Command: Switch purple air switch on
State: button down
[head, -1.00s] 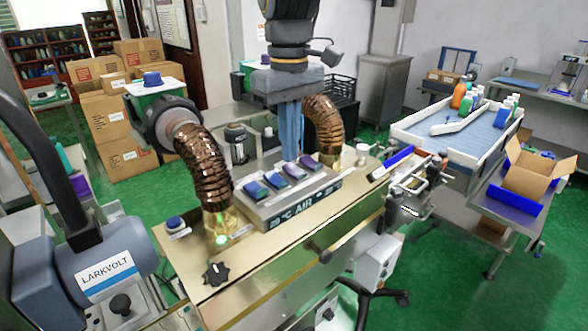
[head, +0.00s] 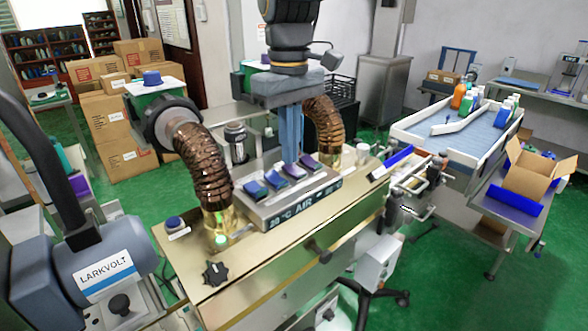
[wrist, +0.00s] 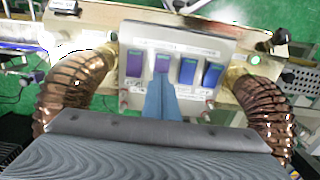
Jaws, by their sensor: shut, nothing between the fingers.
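A grey AIR switch panel (head: 262,215) on the machine's brass top carries a row of coloured rocker switches. Two purple-toned switches sit at the right end of the row in the head view. In the wrist view they are on the left: a darker purple switch (wrist: 134,62) at the end and a lighter purple switch (wrist: 162,61) beside it. My gripper (head: 290,163) is shut and empty, pointing down over the panel. In the wrist view, its blue fingertips (wrist: 161,80) overlap the lower part of the lighter purple switch. I cannot tell whether they touch it.
Blue switches (wrist: 187,71) sit right of the purple ones in the wrist view. Brown ribbed hoses (head: 203,165) rise on either side of the panel. A black star knob (head: 216,273) and a blue button (head: 174,222) are on the brass top at the left.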

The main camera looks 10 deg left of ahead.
jog(key=shift+f, duration=0.4)
notch_tip(320, 180, up, 7)
jog(key=p, duration=0.6)
dwell(0.5)
jog(key=m, duration=0.3)
send_over(330, 174)
jog(key=shift+t, duration=0.3)
notch_tip(330, 174, down, 5)
jog(key=shift+r, duration=0.2)
jog(key=s+d+f+m+t, duration=0.1)
jog(key=s+d+f+m, duration=0.4)
jog(key=d, duration=0.5)
jog(key=s+d+f+m+t, duration=0.15)
jog(key=s+d+f, duration=0.25)
jog(key=d+f, duration=0.5)
jog(key=shift+m+g, duration=0.25)
jog(key=shift+g, duration=0.6)
jog(key=f+b, duration=0.3)
jog(key=d+f+b, duration=0.1)
jog(key=b, duration=0.1)
jog(key=shift+s+f, duration=0.25)
jog(key=shift+s, duration=0.15)
